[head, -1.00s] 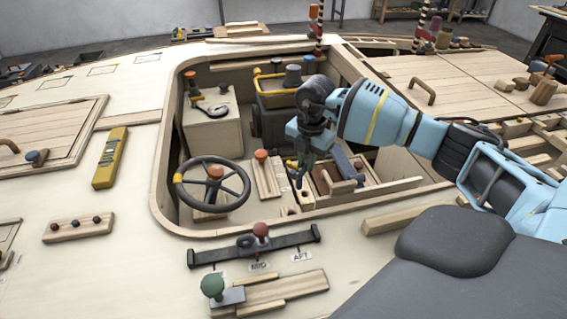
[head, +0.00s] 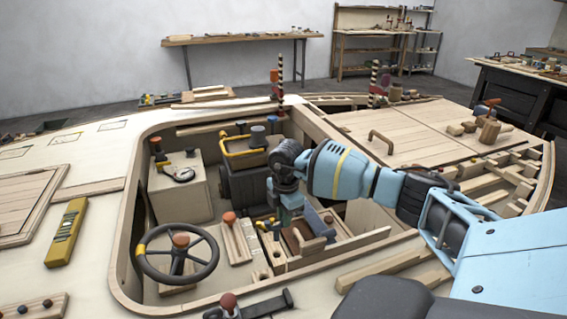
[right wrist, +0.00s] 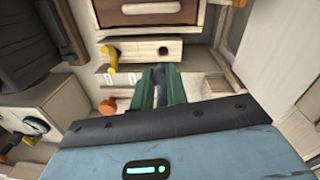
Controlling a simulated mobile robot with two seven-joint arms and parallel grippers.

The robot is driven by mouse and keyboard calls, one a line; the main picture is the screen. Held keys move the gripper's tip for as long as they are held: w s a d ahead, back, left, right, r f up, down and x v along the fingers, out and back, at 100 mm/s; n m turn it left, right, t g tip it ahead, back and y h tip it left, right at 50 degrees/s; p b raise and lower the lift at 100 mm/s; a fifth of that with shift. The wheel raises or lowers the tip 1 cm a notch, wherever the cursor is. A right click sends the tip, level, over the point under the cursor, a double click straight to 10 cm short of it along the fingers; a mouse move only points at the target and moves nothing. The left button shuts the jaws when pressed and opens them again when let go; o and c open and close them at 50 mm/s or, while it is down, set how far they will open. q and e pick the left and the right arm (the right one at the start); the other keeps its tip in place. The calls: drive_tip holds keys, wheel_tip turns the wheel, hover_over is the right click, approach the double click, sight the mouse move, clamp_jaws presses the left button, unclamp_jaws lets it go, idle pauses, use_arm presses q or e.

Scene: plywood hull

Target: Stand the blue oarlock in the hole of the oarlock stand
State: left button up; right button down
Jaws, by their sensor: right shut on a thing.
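My right gripper (head: 281,226) reaches down into the open cockpit, to the right of the steering wheel. Its green fingers (right wrist: 161,76) are shut on the dark blue oarlock (right wrist: 160,84), of which only a part shows between them. The oarlock stand (right wrist: 143,45) is a pale wooden block just beyond the fingertips in the right wrist view. A dark round hole (right wrist: 163,51) shows in it, and a yellow oarlock (right wrist: 109,57) is at its left end. The blue oarlock appears apart from the hole; its height above the stand is unclear. My left gripper is not in view.
The steering wheel (head: 178,254) and an orange-topped lever (head: 230,219) stand left of my gripper. A dark box with a yellow handle (head: 243,150) is behind it. The cockpit's wooden rim surrounds this space. A wooden drawer front (right wrist: 150,12) is beyond the stand.

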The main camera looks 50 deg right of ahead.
drive_tip(key=shift+f+b, duration=1.15)
drive_tip(key=shift+f, duration=0.3)
drive_tip(key=shift+f+b, duration=0.8)
drive_tip(key=shift+f, duration=0.1)
drive_tip(key=shift+f+b, duration=1.15)
drive_tip(key=shift+f, duration=0.1)
drive_tip(key=shift+f+b, duration=0.4)
drive_tip(key=shift+f, duration=0.75)
drive_tip(key=c, duration=1.3)
unclamp_jaws()
